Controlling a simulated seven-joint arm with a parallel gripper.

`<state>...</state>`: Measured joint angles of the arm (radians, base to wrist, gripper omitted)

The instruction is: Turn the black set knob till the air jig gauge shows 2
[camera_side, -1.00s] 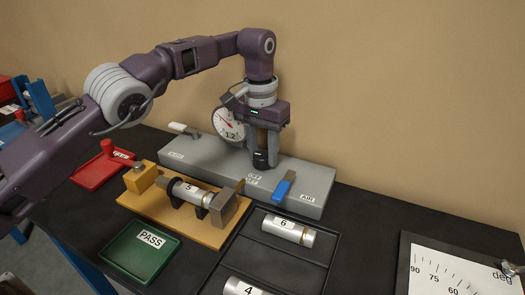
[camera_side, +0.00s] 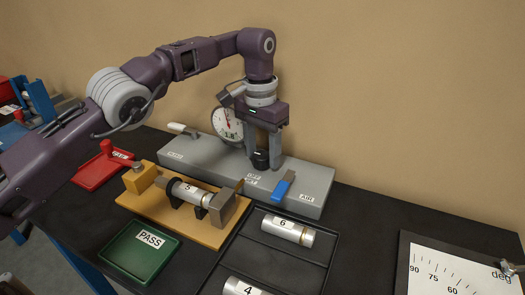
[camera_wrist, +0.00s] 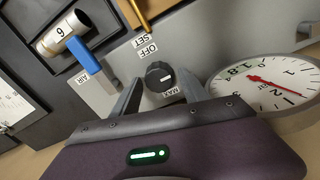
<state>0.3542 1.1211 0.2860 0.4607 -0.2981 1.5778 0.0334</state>
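The black set knob (camera_wrist: 160,79) stands on a grey box and shows a white mark on its top; it also shows in the side view (camera_side: 261,160). My gripper (camera_side: 263,152) is lowered over the knob. In the wrist view its two fingers (camera_wrist: 160,86) stand on either side of the knob, with narrow gaps. The gripper looks open. The round air jig gauge (camera_side: 228,125) has a white face and a red needle pointing nearly upright in the side view. Its readout looks like 1.8. The gauge is large in the wrist view (camera_wrist: 275,82).
A blue lever (camera_side: 284,185) sits on the grey box (camera_side: 315,192), right of the knob. In front are an orange fixture (camera_side: 188,229) with cylinder 5, a green PASS tray (camera_side: 130,262) and a black tray with cylinders 6 and 4. A red tray (camera_side: 92,178) lies left.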

